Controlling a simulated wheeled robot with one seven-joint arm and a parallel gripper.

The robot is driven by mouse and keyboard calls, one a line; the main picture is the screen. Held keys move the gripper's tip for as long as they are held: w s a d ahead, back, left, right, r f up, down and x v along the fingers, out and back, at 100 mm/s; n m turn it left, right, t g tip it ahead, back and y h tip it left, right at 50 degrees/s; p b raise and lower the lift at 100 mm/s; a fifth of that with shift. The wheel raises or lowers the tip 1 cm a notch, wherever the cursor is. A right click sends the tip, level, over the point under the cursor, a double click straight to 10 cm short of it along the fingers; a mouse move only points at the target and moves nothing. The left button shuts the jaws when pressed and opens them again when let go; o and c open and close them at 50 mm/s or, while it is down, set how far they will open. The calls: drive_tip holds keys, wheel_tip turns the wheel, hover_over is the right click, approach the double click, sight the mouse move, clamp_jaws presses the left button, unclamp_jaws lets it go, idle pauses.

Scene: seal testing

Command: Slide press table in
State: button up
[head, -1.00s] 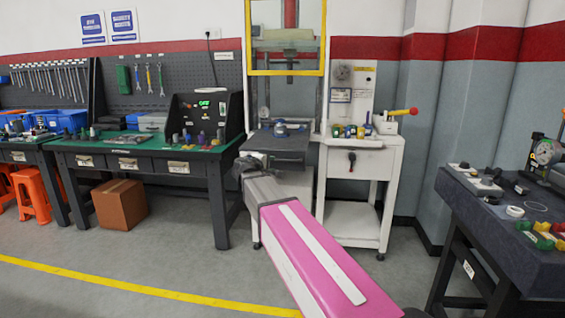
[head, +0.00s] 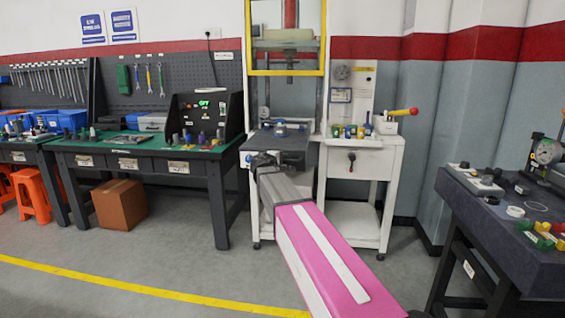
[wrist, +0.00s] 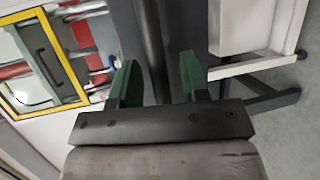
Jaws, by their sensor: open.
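The press table (head: 290,146) is a dark flat plate at the front of the white press, below the yellow-framed guard. A small blue and white part (head: 281,130) sits on it. My gripper (head: 260,160) is at the table's front edge, left of its middle. In the wrist view my gripper's two green fingers (wrist: 159,88) are apart. A dark band (wrist: 150,45), seemingly the table's edge, runs between them; I cannot tell whether they touch it. My arm hides part of the press below the table.
A white cart (head: 355,163) with small coloured parts stands just right of the press. A green-topped workbench (head: 150,143) stands to the left, and a dark table (head: 505,225) at the right front. The floor at front left is clear.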

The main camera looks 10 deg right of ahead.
sight(284, 138)
drive_tip(key=shift+w+d, duration=0.1)
clamp_jaws()
drive_tip(key=w+d, duration=0.4)
drive_tip(key=w, duration=0.8)
drive_tip(key=w+d, duration=0.4)
drive_tip(key=w, duration=0.9)
drive_tip(key=w+d, duration=0.4)
drive_tip(key=w, duration=0.9)
drive_tip(key=shift+w+d, duration=0.2)
drive_tip(key=shift+d, duration=0.1)
drive_tip(key=shift+w, duration=0.1)
unclamp_jaws()
drive_tip(key=v, duration=1)
drive_tip(key=shift+s+a+r, duration=0.1)
drive_tip(key=shift+s+a, duration=0.15)
drive_tip(key=shift+s, duration=0.05)
